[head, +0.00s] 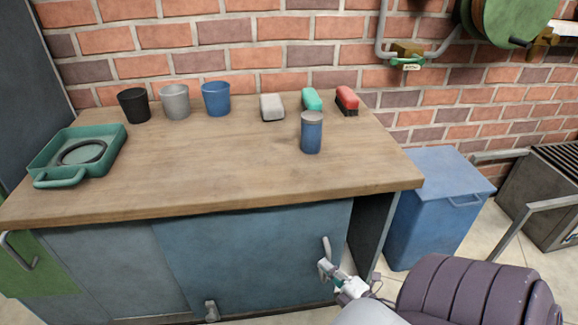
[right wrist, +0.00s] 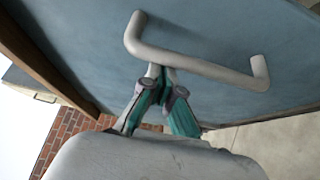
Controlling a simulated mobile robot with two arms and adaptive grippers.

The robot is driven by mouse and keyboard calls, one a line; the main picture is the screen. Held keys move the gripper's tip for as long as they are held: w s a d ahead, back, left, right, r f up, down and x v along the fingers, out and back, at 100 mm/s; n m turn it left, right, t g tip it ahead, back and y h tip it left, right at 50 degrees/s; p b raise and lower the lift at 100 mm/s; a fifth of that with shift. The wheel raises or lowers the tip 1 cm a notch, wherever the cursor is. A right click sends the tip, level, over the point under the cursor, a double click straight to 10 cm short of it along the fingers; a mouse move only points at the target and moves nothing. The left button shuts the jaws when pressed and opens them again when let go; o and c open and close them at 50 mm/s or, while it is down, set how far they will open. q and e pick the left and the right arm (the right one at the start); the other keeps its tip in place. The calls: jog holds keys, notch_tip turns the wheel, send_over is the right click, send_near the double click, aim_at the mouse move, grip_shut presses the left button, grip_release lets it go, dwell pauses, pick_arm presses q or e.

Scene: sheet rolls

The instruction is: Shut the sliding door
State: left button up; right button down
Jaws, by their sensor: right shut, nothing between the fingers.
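The sliding door (head: 250,262) is a blue panel in the front of the workbench cabinet. A strip of open, dark cabinet shows to the right of its edge. Its pale bar handle (head: 327,246) stands upright near that edge. My right gripper (head: 324,268) is at the handle's lower end. In the right wrist view the gripper (right wrist: 162,77) is shut with nothing between its fingers. Its tips overlap the bar handle (right wrist: 200,66) near one bend; I cannot tell whether they touch. My left gripper is not in view.
The wooden worktop (head: 220,165) holds cups, brushes, a blue jar (head: 311,133) and a green tray (head: 52,152). A blue bin (head: 435,215) stands right of the cabinet. A purple roll (head: 470,290) is at lower right, near my right arm.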

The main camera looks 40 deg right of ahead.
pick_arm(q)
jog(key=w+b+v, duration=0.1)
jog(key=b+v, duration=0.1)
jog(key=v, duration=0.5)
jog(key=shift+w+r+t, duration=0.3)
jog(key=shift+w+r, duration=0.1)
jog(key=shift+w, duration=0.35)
pick_arm(e)
jog(key=s+d, duration=0.8)
jog(key=d, duration=0.4)
jog(key=shift+s+d, duration=0.2)
jog(key=shift+s, duration=0.2)
